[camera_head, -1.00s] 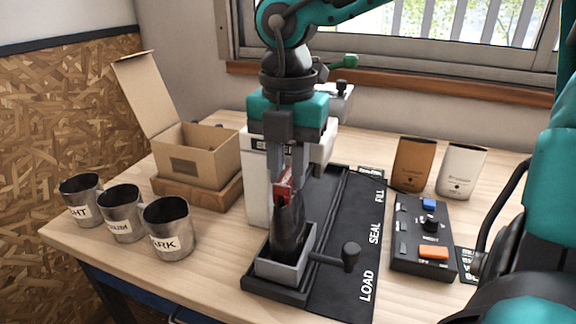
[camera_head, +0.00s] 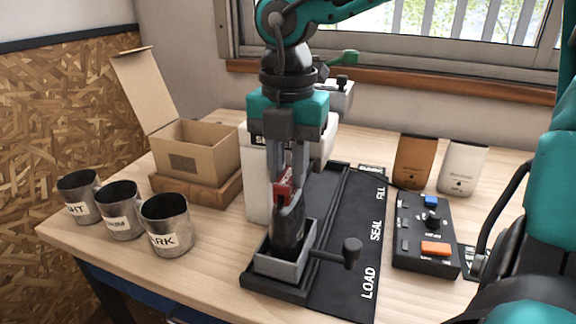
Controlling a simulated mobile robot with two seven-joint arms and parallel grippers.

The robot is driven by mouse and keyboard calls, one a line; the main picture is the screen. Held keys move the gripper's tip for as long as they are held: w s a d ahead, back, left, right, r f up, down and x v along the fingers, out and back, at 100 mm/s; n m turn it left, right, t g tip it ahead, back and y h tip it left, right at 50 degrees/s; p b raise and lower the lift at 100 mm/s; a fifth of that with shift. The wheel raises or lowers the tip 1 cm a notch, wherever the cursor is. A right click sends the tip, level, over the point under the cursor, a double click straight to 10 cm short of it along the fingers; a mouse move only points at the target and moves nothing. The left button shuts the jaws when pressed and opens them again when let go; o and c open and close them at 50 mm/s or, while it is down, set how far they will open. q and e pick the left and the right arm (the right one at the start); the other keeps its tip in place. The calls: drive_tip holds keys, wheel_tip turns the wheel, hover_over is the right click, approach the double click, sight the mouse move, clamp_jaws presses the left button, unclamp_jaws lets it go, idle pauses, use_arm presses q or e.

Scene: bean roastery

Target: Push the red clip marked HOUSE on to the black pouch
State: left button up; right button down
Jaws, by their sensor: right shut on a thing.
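The black pouch (camera_head: 287,230) stands upright in the grey holder (camera_head: 281,263) at the LOAD end of the black track. The red clip (camera_head: 284,186) is at the pouch's top edge, between the fingers of my right gripper (camera_head: 286,178). My right gripper points straight down and is shut on the clip. I cannot tell how far the clip sits over the pouch's edge, and its marking is too small to read. My left gripper is not in view.
Several labelled metal cups (camera_head: 167,225) stand at the left. An open cardboard box (camera_head: 197,152) is behind them. A control box (camera_head: 425,238) and brown (camera_head: 414,162) and white (camera_head: 462,168) pouches are at the right. A black-knobbed lever (camera_head: 351,252) sticks out beside the holder.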

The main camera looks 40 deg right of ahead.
drive_tip(key=c, duration=0.9)
unclamp_jaws()
drive_tip(key=shift+o, duration=0.5)
drive_tip(key=o, duration=0.4)
drive_tip(key=shift+r, duration=0.15)
drive_tip(key=shift+r+p, duration=2.05)
drive_tip(key=shift+r, duration=1.35)
